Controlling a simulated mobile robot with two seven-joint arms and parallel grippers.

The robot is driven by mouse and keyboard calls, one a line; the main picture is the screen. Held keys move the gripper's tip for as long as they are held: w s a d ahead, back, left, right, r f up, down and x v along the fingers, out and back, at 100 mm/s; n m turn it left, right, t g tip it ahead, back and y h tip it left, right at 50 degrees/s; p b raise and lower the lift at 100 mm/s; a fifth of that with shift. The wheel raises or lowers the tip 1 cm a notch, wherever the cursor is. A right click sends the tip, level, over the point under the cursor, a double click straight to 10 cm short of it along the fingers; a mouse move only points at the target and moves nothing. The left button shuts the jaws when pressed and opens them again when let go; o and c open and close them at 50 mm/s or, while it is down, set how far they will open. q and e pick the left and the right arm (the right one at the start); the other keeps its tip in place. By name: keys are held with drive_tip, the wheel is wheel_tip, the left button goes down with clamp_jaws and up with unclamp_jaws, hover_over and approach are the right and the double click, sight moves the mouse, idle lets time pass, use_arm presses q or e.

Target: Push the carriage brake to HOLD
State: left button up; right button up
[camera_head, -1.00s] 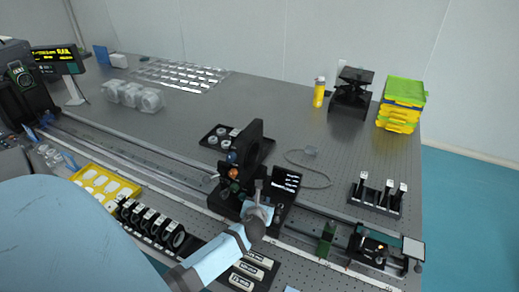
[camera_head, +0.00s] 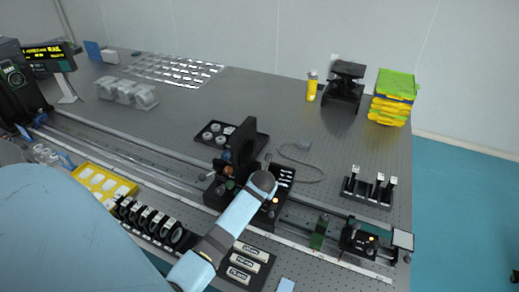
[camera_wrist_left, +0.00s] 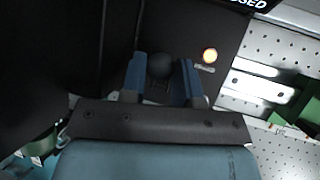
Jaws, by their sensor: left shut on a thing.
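The black carriage (camera_head: 212,197) sits on the long rail (camera_head: 110,140), with a tall dark upright plate (camera_head: 243,138) on it. My left gripper (camera_wrist_left: 160,82) is over the carriage's right part. In the left wrist view its blue fingers are shut on a dark round knob (camera_wrist_left: 160,65), which I take for the brake handle. A small pale-orange lamp (camera_wrist_left: 209,55) glows on the dark panel right of the knob. In the head view my left wrist hides the fingers and knob. My right gripper is not in view.
A green block (camera_head: 320,232) and a black fixture (camera_head: 360,238) stand farther right along the rail. Black ring mounts (camera_head: 150,222) and a labelled tray (camera_head: 245,266) lie in front. A dark tray (camera_head: 215,132) and a cable (camera_head: 310,165) lie behind the carriage.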

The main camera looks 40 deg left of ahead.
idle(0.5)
use_arm(q)
drive_tip(key=o, duration=0.9)
